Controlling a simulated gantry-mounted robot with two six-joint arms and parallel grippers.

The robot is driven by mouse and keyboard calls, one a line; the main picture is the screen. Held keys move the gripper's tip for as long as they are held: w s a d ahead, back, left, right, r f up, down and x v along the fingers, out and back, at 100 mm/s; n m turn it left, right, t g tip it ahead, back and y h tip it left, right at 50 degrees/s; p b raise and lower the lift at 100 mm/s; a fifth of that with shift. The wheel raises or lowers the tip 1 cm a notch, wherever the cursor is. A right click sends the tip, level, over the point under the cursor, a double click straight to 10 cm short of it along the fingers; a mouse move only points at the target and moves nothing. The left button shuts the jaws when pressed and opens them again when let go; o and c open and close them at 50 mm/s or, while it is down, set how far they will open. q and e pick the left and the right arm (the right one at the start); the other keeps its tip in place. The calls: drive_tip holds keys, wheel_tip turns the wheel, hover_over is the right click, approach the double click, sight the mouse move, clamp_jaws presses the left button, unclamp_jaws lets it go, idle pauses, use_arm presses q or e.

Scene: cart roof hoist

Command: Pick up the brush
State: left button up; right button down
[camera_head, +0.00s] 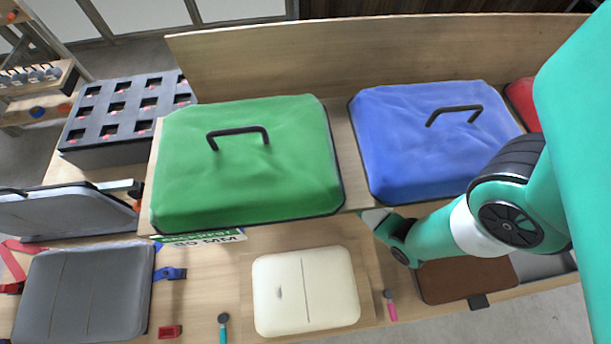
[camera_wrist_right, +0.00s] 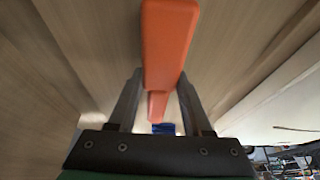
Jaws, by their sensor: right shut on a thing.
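In the right wrist view an orange-handled brush (camera_wrist_right: 168,45) with a blue part at its near end lies between the fingers of my right gripper (camera_wrist_right: 157,95). The fingers are shut on its narrow orange section, and the wide end points away from the wrist. In the head view my right gripper (camera_head: 374,218) reaches in under the front edge of the shelf, between the green lid (camera_head: 245,180) and the blue lid (camera_head: 430,150). The fingertips and the brush are hidden there. My left gripper is not in view.
A cream padded lid (camera_head: 285,275), a brown lid (camera_head: 465,280) and a grey padded lid (camera_head: 85,295) lie along the front. Small teal-handled (camera_head: 223,328) and pink-handled (camera_head: 390,305) pieces sit near the front edge. A dark socketed box (camera_head: 125,115) stands at the left.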

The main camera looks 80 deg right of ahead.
wheel_tip(320, 180, up, 10)
drive_tip(key=p, duration=0.4)
drive_tip(key=shift+p, duration=0.3)
